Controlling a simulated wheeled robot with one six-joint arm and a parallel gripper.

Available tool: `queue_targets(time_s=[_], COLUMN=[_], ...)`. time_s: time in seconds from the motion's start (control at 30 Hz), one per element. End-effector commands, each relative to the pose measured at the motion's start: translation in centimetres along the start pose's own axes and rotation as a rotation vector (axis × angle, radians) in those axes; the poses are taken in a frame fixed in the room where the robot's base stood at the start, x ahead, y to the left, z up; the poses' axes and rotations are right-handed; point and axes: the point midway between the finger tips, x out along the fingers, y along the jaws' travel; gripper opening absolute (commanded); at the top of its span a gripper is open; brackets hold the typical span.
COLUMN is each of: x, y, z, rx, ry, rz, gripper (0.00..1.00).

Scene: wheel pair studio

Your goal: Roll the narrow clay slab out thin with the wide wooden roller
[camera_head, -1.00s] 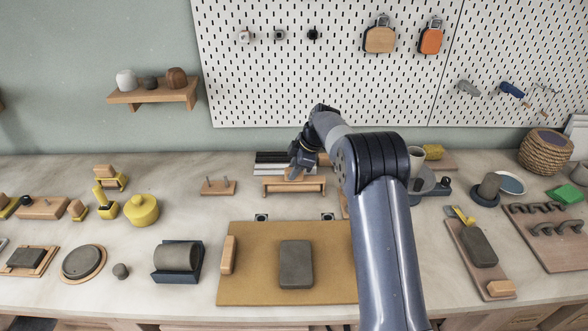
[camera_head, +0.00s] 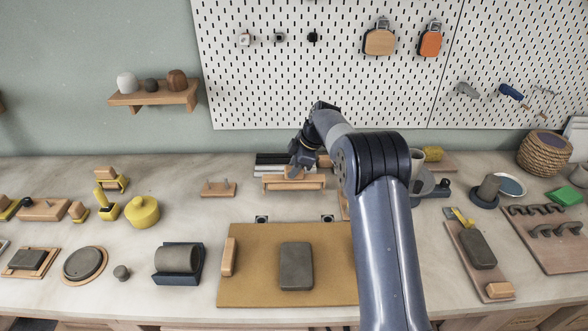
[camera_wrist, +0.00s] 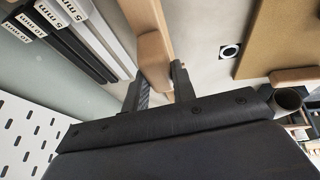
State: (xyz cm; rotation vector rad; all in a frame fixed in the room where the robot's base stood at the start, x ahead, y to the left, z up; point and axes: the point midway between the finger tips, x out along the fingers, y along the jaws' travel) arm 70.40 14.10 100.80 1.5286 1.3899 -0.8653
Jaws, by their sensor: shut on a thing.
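A dark grey clay slab (camera_head: 296,266) lies flat on a tan work board (camera_head: 255,290) in the head view. My gripper (camera_head: 300,168) is behind the board, low over a wooden rack (camera_head: 293,184). In the wrist view my gripper (camera_wrist: 160,92) is shut on a pale wooden piece (camera_wrist: 154,60), which passes between the two fingers. It looks like the wooden roller at the rack, but most of it is hidden. I cannot tell whether it is clear of the rack.
Thickness strips marked in mm (camera_wrist: 75,35) lie beside the gripper. A wooden strip (camera_head: 228,256) lies on the board's left side; my arm covers its right side. A clay cylinder in a dark cradle (camera_head: 177,258) stands left; another slab (camera_head: 478,248) lies on a plank to the right.

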Motion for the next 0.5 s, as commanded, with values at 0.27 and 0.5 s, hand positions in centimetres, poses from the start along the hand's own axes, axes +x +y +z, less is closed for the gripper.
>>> queue_targets(time_s=[0.27,0.5], x=[-2.5,-4.1], y=[0.5,0.7], z=[-1.0,-1.7], rx=[-0.001,-0.001], ry=[0.001,0.001], rz=[0.003,0.002], gripper=[0.0,0.0])
